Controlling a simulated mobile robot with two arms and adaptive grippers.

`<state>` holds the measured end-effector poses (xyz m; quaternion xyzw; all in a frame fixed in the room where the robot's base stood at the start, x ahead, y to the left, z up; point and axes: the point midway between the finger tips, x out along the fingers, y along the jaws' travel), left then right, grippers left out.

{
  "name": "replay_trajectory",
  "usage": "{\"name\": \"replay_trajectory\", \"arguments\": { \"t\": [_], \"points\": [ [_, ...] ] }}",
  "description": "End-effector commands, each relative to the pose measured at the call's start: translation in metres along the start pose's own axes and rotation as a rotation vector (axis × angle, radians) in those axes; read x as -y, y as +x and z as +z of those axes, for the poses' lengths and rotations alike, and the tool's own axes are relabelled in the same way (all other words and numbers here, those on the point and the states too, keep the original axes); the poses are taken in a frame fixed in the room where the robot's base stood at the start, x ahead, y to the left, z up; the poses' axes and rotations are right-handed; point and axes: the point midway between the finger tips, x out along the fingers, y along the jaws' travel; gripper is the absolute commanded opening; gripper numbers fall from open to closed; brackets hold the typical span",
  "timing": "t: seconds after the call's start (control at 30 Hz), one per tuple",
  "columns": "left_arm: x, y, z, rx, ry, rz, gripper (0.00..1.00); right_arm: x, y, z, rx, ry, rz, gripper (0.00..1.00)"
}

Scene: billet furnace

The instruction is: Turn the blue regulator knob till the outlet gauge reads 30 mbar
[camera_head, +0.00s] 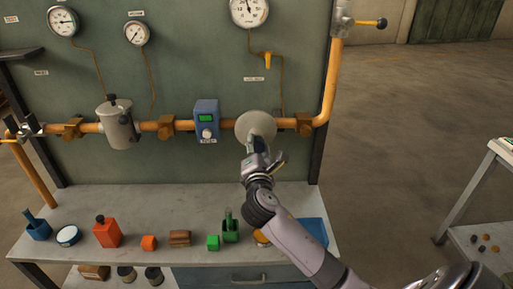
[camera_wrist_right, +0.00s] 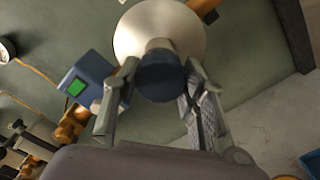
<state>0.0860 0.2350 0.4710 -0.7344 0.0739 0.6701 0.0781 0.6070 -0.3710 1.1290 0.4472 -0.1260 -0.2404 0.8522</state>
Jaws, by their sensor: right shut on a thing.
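The regulator is a pale round disc body (camera_head: 256,124) on the orange pipe; it also shows in the right wrist view (camera_wrist_right: 190,30). Its dark blue knob (camera_wrist_right: 161,80) faces the wrist camera. My right gripper (camera_wrist_right: 158,82) is shut on the knob, one finger on each side. In the head view my right gripper (camera_head: 257,146) covers the knob. A round white gauge (camera_head: 249,11), cut by the top edge, has a line running down to the pipe just right of the regulator. Its needle and scale are too small to read surely. My left gripper is out of view.
A blue box with a green display (camera_head: 206,116) sits on the pipe left of the regulator. Two more gauges (camera_head: 63,21) (camera_head: 137,33) hang left. A yellow valve (camera_head: 267,57) is above the regulator. The bench (camera_head: 190,199) below holds several small objects.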

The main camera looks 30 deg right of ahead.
Motion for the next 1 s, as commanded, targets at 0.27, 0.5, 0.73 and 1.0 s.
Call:
{"name": "replay_trajectory", "arguments": {
  "t": [0.27, 0.5, 0.73, 1.0],
  "points": [
    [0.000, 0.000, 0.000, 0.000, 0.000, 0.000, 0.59, 0.000, 0.000, 0.000, 0.001, -0.001, 0.000, 0.56],
    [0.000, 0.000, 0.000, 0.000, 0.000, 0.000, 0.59, 0.000, 0.000, 0.000, 0.001, -0.001, 0.000, 0.59],
    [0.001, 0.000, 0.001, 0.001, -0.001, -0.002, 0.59, 0.000, -0.010, -0.001, -0.002, -0.001, 0.000, 0.59],
    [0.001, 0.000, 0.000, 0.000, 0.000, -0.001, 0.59, 0.001, -0.065, -0.001, -0.004, 0.002, -0.002, 0.59]
  ]
}}
